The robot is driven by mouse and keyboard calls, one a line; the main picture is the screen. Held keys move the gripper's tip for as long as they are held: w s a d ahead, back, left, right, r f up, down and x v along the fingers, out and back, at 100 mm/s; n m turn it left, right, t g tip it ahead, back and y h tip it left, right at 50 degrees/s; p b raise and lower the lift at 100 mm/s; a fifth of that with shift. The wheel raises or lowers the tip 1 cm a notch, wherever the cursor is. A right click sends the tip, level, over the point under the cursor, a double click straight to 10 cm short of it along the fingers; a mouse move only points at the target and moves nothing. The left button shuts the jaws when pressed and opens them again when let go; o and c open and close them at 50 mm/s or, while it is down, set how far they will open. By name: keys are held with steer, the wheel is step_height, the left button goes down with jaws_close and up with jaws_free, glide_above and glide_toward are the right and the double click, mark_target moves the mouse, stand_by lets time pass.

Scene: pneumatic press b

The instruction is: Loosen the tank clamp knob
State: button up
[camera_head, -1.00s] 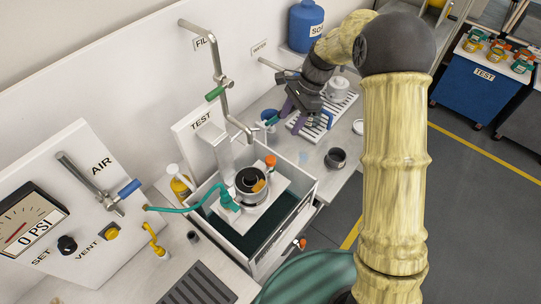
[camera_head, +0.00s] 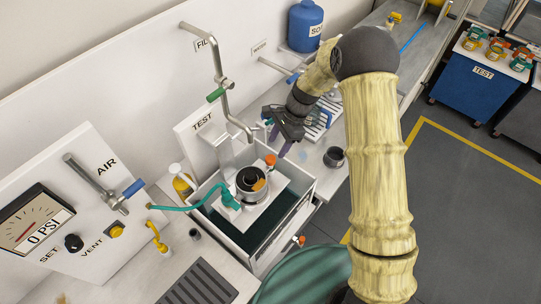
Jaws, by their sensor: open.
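The open white test tank (camera_head: 222,233) stands at the centre with dark water inside. A small orange knob (camera_head: 270,160) stands at the plate's back edge. Another orange knob (camera_head: 301,240) sticks out at the tank's front right. I cannot tell for certain which one is the clamp knob. My gripper (camera_head: 280,143), with purple fingers, is open and empty, pointing down just behind and right of the back orange knob, apart from it.
A bent fill pipe (camera_head: 223,75) with a green-handled valve hangs over the tank. A teal hose (camera_head: 185,208) runs from the air panel to the part. A blue jug (camera_head: 306,25) stands behind.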

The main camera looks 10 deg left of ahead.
mark_target(271, 158)
steer(key=p+x, duration=0.1)
steer(key=x, duration=0.5)
steer(key=shift+s+a+f+p, duration=0.15)
steer(key=shift+f+p, duration=0.1)
steer(key=shift+p, duration=0.15)
steer(key=shift+a+f, duration=0.1)
steer(key=shift+f, duration=0.4)
steer(key=shift+c, duration=0.2)
steer(key=c, duration=0.9)
